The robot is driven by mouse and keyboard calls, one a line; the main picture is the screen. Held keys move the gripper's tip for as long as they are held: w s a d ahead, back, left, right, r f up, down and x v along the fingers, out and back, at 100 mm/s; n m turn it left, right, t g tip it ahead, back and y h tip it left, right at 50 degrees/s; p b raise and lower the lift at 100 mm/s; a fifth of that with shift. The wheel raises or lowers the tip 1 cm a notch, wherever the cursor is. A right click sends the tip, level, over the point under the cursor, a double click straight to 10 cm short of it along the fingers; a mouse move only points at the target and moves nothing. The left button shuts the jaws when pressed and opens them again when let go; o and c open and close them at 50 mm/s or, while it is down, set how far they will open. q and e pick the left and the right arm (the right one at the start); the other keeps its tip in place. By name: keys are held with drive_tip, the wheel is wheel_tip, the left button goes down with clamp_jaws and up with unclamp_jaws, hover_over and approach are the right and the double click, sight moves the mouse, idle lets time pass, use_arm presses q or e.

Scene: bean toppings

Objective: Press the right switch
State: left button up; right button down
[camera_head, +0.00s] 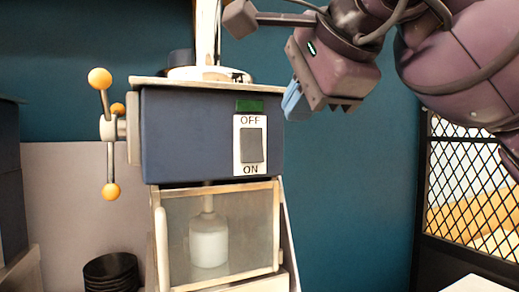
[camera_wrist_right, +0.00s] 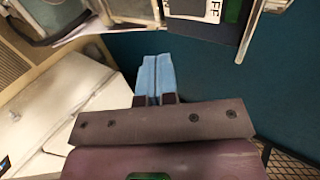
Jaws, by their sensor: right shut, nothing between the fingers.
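The machine (camera_head: 190,130) is a dark blue box on a stand. On its front right is a dark grey rocker switch (camera_head: 252,145) in a white plate marked OFF above and ON below. A dark green panel (camera_head: 250,105) sits above the plate. My right gripper (camera_head: 292,103) is up and to the right of the switch, apart from it. Its blue fingers are shut and empty. In the right wrist view, the fingers (camera_wrist_right: 154,76) point toward the machine, and part of the switch plate (camera_wrist_right: 197,8) shows at the top edge. My left gripper is not in view.
A lever with orange knobs (camera_head: 100,78) sticks out at the machine's left. Below is a clear-fronted chamber holding a white cylinder (camera_head: 208,240). Black stacked dishes (camera_head: 111,270) stand lower left. A mesh-fronted cabinet (camera_head: 470,185) is at right. The space between gripper and switch looks clear.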

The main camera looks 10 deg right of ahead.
drive_tip(key=p, duration=0.2)
approach(254, 160)
wheel_tip(254, 160, down, 3)
drive_tip(key=w, duration=0.4)
drive_tip(key=a+p, duration=0.1)
drive_tip(key=shift+w+f, duration=0.5)
drive_tip(key=shift+w, duration=0.3)
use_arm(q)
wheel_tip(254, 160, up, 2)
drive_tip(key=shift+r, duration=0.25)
